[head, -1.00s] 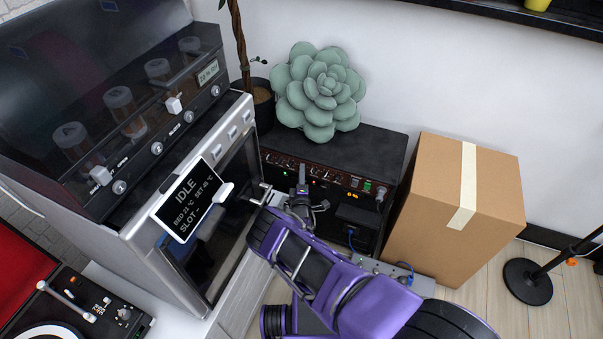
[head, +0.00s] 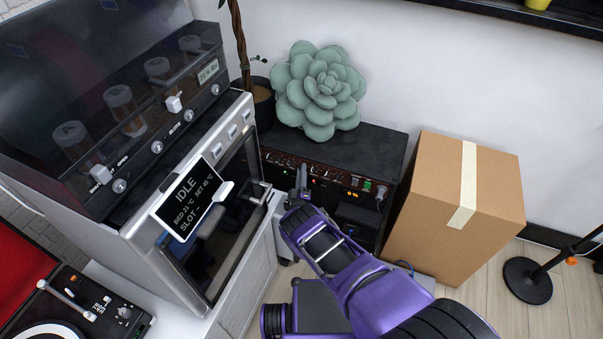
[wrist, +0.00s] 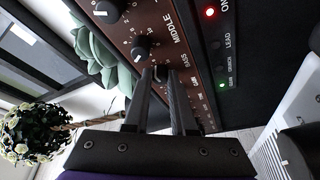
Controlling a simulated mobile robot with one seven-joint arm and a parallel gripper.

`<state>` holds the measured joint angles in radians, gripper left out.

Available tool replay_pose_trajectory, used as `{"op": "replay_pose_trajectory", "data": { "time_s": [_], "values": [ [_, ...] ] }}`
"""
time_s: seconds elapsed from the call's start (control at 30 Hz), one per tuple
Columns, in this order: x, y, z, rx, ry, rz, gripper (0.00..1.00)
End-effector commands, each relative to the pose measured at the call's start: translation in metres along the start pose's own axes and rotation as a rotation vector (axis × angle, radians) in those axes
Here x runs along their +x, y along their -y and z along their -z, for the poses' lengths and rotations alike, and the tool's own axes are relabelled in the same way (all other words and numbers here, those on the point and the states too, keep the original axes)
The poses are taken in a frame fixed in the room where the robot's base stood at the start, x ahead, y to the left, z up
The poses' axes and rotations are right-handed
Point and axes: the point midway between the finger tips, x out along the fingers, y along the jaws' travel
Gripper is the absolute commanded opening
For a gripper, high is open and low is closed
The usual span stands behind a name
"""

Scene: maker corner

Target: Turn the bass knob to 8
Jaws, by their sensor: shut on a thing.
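The amplifier (head: 365,148) has a brown front panel with a row of black knobs. My gripper (head: 302,170) reaches that panel in the head view. In the wrist view my gripper (wrist: 160,75) has one finger on each side of the bass knob (wrist: 161,73), beside the BASS label, and is shut on it. The fingers hide much of this knob, so its pointer and setting cannot be read. The middle knob (wrist: 142,47) is uncovered just above the left fingertip.
A succulent (head: 320,90) sits on the amplifier. A cardboard box (head: 430,205) stands close on its right. A machine with an IDLE screen (head: 190,200) stands close on the left. The wrist view shows a lit red lamp (wrist: 210,12) and green lamp (wrist: 222,86).

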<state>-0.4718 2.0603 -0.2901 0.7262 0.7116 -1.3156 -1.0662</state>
Motion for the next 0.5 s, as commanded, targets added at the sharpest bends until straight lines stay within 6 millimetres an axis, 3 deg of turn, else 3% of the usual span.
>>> {"op": "replay_pose_trajectory", "data": {
  "time_s": [0.23, 0.27, 0.3, 0.4, 0.5],
  "values": [
    [0.0009, -0.0009, 0.0009, 0.0, -0.001, -0.002, 0.0],
    [0.0009, -0.0009, 0.001, 0.0, -0.001, -0.002, 0.29],
    [0.0009, -0.0009, 0.0009, 0.0, -0.001, -0.002, 0.36],
    [0.0006, -0.0006, 0.0007, -0.001, -0.001, -0.001, 0.54],
    [0.0004, -0.0003, 0.0005, -0.001, -0.001, 0.0, 0.54]
  ]
}}
